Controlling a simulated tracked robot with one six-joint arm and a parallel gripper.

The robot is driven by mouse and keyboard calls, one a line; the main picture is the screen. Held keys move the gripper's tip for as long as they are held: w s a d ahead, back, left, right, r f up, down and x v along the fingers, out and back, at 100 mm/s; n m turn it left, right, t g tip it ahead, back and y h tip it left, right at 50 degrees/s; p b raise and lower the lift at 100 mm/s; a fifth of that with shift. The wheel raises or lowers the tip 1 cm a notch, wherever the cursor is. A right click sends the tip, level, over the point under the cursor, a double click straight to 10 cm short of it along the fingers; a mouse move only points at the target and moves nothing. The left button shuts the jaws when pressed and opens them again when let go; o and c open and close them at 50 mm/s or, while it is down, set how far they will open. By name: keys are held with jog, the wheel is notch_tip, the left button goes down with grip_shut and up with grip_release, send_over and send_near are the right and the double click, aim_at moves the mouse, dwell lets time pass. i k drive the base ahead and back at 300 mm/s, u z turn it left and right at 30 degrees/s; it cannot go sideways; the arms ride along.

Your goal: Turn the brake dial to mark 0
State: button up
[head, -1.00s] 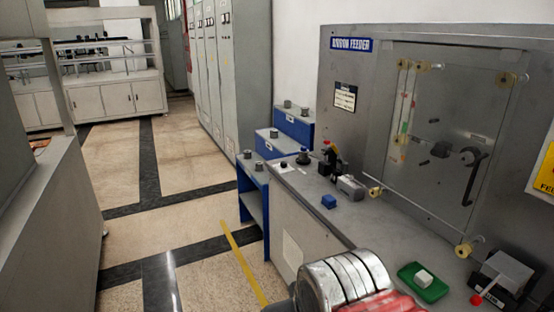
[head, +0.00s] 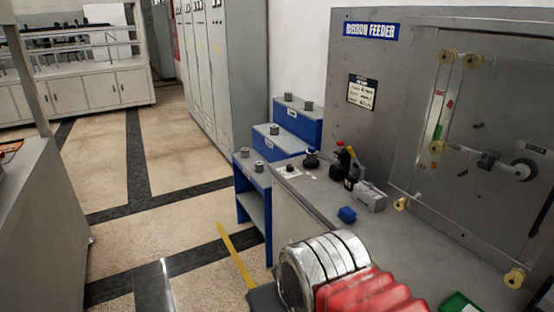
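A small dark round knob (head: 311,160) stands at the far left corner of the grey bench top. It may be the brake dial, but its marks are too small to read and I cannot be sure. A small white plate (head: 290,172) with a dark spot lies beside it. My gripper is not in view. Only a silver ribbed part and red bellows of my own arm show at the bottom centre, well short of the knob.
The ribbon feeder panel (head: 360,130) rises behind the bench, with a clear cover and rollers. Near the knob stand a dark device with a red top (head: 345,160) and a grey block (head: 370,197). A blue block (head: 347,215) lies in front. Blue stands (head: 298,118) adjoin the bench. Floor lies open at left.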

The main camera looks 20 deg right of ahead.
aim_at(290, 167)
jog(key=u, duration=0.05)
jog(key=i, duration=2.3)
jog(key=z, duration=0.05)
